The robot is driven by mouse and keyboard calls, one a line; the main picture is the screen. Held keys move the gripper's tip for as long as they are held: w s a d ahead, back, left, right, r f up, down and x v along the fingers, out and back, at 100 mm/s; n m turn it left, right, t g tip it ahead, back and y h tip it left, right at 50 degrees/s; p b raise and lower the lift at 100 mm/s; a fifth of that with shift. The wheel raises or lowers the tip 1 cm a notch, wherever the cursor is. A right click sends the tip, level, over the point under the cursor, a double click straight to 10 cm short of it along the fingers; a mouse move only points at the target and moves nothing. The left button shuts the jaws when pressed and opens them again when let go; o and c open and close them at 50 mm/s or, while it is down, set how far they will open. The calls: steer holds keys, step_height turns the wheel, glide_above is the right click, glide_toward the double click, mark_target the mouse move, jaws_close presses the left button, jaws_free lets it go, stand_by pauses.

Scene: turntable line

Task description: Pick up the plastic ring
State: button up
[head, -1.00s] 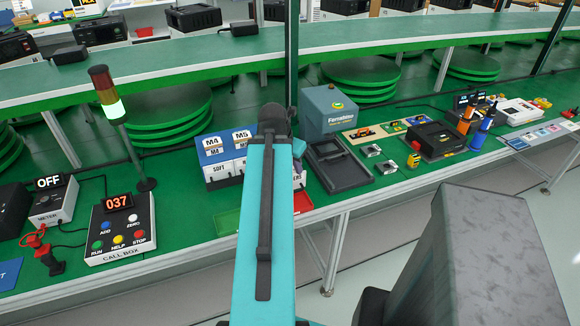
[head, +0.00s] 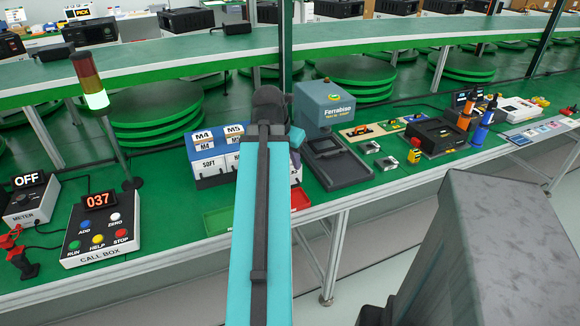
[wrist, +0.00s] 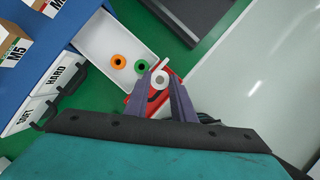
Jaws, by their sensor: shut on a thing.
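In the wrist view my gripper (wrist: 161,70) is shut on a white plastic ring (wrist: 154,77), held between the fingertips above a red tray (wrist: 136,98). The ring's lower parts are partly hidden by the fingers. An orange ring (wrist: 119,61) and a green ring (wrist: 141,66) lie in the open white drawer (wrist: 92,38) just left of the fingertips.
The blue drawer cabinet (head: 181,138) stands left of my arm. A grey press (head: 325,105) stands right of it. The red tray (head: 300,199) and a green tray (head: 218,221) lie near the bench's front edge. A call box (head: 100,230) and signal tower (head: 92,82) stand farther left.

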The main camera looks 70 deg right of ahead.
steer(key=shift+s+a+f+b, duration=0.15)
steer(key=shift+f+b, duration=0.05)
steer(key=shift+b, duration=0.55)
steer(key=a+b, duration=0.1)
steer(key=b, duration=0.1)
steer(key=shift+s+b, duration=0.25)
steer(key=shift+b, duration=0.05)
steer(key=shift+s+a+r+b, duration=0.1)
steer(key=shift+s+a+b, duration=0.85)
steer(key=shift+b, duration=0.4)
steer(key=shift+s+a+r+b, duration=0.1)
steer(key=shift+s+a+b, duration=0.6)
steer(key=shift+a+b, duration=0.5)
steer(key=shift+d, duration=0.1)
steer(key=shift+s, duration=0.15)
